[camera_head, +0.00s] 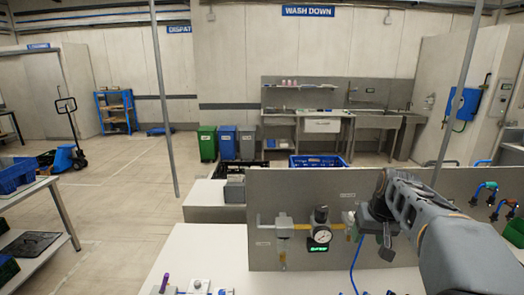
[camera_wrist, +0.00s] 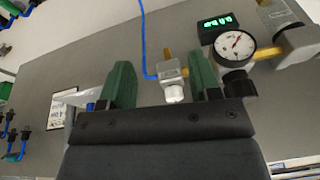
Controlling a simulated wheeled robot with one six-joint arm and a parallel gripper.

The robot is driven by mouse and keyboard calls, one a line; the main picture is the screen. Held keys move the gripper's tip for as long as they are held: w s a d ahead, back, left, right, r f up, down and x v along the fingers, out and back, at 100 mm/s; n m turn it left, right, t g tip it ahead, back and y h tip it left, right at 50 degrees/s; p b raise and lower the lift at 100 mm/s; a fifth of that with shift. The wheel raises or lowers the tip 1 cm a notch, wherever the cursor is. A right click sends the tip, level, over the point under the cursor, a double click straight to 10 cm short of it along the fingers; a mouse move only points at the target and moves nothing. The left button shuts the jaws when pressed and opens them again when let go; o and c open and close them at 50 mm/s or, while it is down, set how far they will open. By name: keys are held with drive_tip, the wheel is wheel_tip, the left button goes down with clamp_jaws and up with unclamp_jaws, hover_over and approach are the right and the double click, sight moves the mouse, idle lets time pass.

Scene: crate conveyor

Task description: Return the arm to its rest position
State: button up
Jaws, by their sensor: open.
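My gripper (camera_head: 384,240) is at the right in the head view, in front of the grey panel (camera_head: 285,190). In the wrist view its two green fingers (camera_wrist: 163,82) stand apart, open. A fitting with a white knob (camera_wrist: 174,92) and a blue hose shows between or beyond the fingers; I cannot tell whether they touch it. My arm reaches in from the right edge and covers part of the panel.
A round gauge (camera_head: 322,235) with a green display stands left of my gripper and also shows in the wrist view (camera_wrist: 235,45). Blue and red valves (camera_head: 485,190) are at the right. A blue crate (camera_head: 318,161) is behind the panel.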

drive_tip(key=s+a+f, duration=0.2)
drive_tip(key=s+a, duration=0.3)
drive_tip(key=s, duration=0.3)
drive_tip(key=s+a+f+n+t, duration=0.1)
drive_tip(key=s+a+f, duration=0.2)
drive_tip(key=s+a, duration=0.3)
drive_tip(key=shift+s+f+t+h, duration=0.3)
drive_tip(key=shift+s+f, duration=0.05)
drive_tip(key=shift+s, duration=0.5)
drive_tip(key=shift+c, duration=0.4)
